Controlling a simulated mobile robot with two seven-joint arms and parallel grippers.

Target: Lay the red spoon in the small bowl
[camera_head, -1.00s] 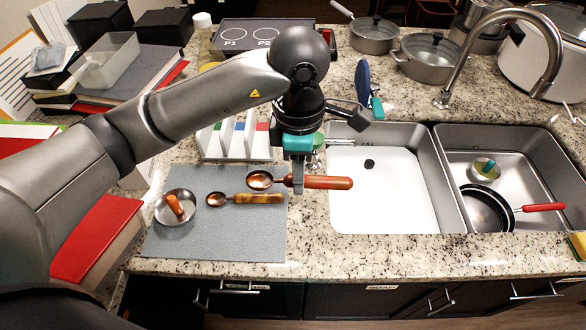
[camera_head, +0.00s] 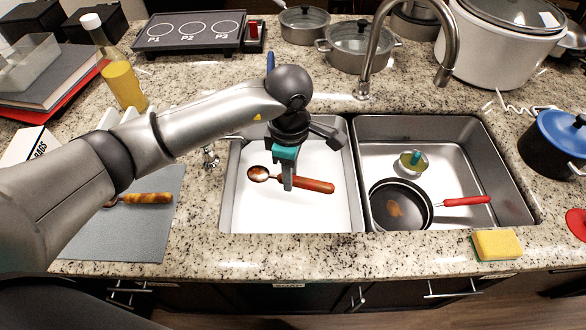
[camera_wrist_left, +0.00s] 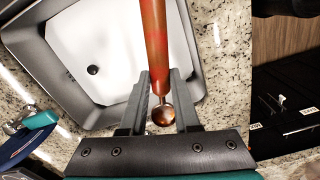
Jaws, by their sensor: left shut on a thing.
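My left gripper (camera_head: 288,183) is shut on the red spoon (camera_head: 314,186), near where the red handle meets the copper-coloured bowl end. It holds the spoon over the left sink basin, bowl end to the left. The spoon (camera_wrist_left: 155,45) also shows between the fingers (camera_wrist_left: 158,95) in the left wrist view. A small bowl (camera_head: 405,168) with a teal-green piece in it stands in the right basin, to the right of my gripper. The metal bowl seen earlier on the grey mat does not show now. My right gripper is out of view.
The left basin (camera_head: 250,215) is white inside and looks empty in the head view. A black pan (camera_head: 427,213) with a red handle lies in the right basin below the small bowl. The faucet (camera_head: 366,75) rises behind. A yellow-handled spoon (camera_head: 150,198) lies on the grey mat (camera_head: 120,240).

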